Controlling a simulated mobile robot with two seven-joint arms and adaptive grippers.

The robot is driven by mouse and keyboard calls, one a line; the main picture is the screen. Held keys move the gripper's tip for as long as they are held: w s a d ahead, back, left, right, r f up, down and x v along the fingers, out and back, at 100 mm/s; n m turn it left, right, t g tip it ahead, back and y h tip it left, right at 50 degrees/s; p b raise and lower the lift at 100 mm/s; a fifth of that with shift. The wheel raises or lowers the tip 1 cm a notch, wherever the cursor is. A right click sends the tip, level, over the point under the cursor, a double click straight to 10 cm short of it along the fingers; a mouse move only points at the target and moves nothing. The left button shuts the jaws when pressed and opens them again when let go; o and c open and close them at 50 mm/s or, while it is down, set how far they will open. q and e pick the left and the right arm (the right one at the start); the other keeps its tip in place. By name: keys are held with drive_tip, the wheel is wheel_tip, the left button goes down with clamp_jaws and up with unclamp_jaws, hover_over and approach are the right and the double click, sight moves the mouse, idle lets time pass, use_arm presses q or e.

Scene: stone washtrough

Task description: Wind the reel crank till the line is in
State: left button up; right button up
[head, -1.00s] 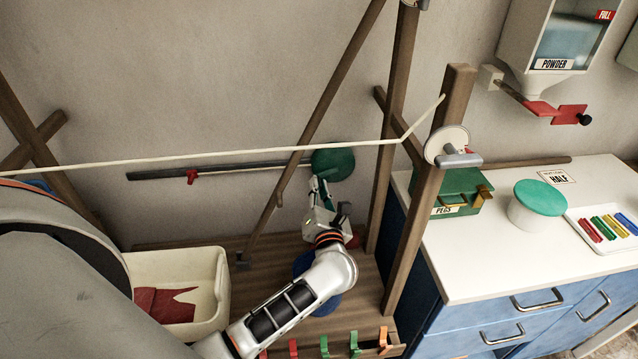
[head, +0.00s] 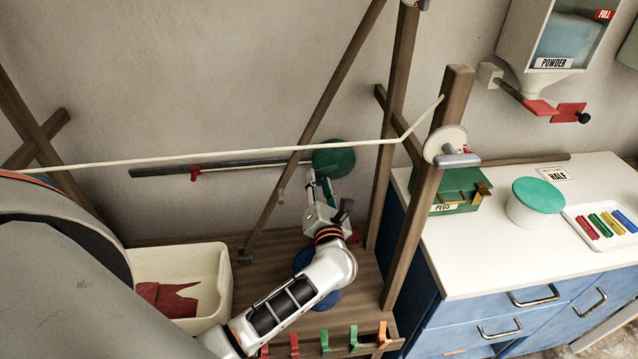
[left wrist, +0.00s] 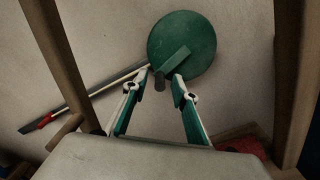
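A round green reel (head: 334,159) sits against the wall. In the left wrist view the reel (left wrist: 190,35) carries a green crank arm (left wrist: 174,62) with a dark knob (left wrist: 160,83) at its end. My left gripper (head: 315,180) is just below the reel; in the wrist view its fingers (left wrist: 162,77) are apart, with the knob appearing between their tips. Contact cannot be told. A pale line runs left from the reel along a dark rail (head: 250,162), with a red tag (head: 194,174) on it. My right gripper is out of view.
A cream cord (head: 210,159) crosses in front to a wooden post (head: 425,190) bearing a white disc with a grey handle (head: 458,160). A cream tub (head: 222,270) holds red cloth. A counter (head: 480,260) stands right. Wooden struts flank my left arm.

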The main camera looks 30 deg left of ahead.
use_arm(q)
drive_tip(key=shift+s+d, duration=0.1)
drive_tip(key=v, duration=1.1)
drive_tip(key=shift+s+d, duration=0.2)
drive_tip(key=shift+s, duration=0.1)
drive_tip(key=shift+w, duration=0.1)
